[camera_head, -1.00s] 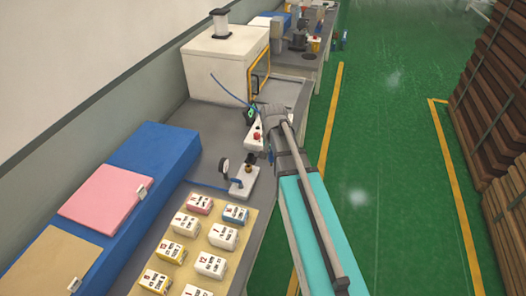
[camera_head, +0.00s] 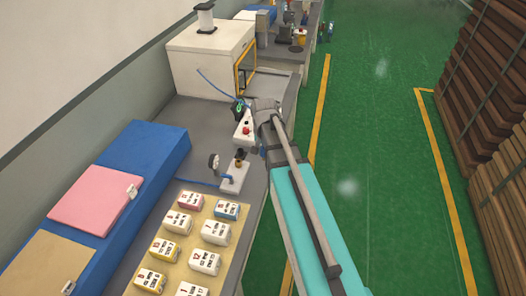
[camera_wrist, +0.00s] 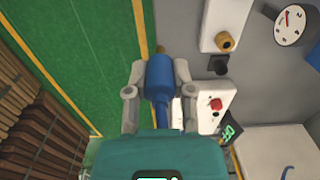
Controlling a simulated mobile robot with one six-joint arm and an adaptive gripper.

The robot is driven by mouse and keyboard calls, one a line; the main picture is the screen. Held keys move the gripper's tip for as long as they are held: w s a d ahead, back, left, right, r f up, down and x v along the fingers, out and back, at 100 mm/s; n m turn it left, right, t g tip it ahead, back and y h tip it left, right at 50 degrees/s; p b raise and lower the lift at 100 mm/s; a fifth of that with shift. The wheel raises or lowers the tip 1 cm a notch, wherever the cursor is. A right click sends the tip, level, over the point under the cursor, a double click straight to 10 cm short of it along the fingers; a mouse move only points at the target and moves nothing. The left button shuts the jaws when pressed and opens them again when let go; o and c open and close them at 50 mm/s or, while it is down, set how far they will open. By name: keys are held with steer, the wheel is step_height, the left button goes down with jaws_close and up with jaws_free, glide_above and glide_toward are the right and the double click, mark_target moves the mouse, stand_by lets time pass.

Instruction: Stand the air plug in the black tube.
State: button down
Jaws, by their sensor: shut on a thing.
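In the wrist view my gripper (camera_wrist: 158,75) is shut on the air plug (camera_wrist: 159,80), a blue body with a brass tip pointing away from the wrist. The black tube (camera_wrist: 217,65) is a short dark cylinder on the grey bench, to the right of the plug and apart from it. In the head view the black tube (camera_head: 240,152) shows beside the white block with a brass fitting. My arm largely hides the gripper there, and I cannot make out the plug.
The white block (camera_wrist: 218,15) carries a brass fitting, with a gauge (camera_wrist: 293,25) nearby. A white control box (camera_wrist: 212,102) with a red button stands close to the tube. Labelled boxes (camera_head: 205,262) fill a tan board. Green floor lies right of the bench.

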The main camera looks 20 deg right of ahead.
steer(key=shift+r+p, duration=2.4)
steer(key=shift+r, duration=0.05)
steer(key=shift+f, duration=0.15)
step_height(320, 180, down, 7)
steer(key=b, duration=0.7)
steer(key=shift+f+b, duration=0.2)
steer(key=shift+b, duration=0.2)
steer(key=shift+s, duration=0.1)
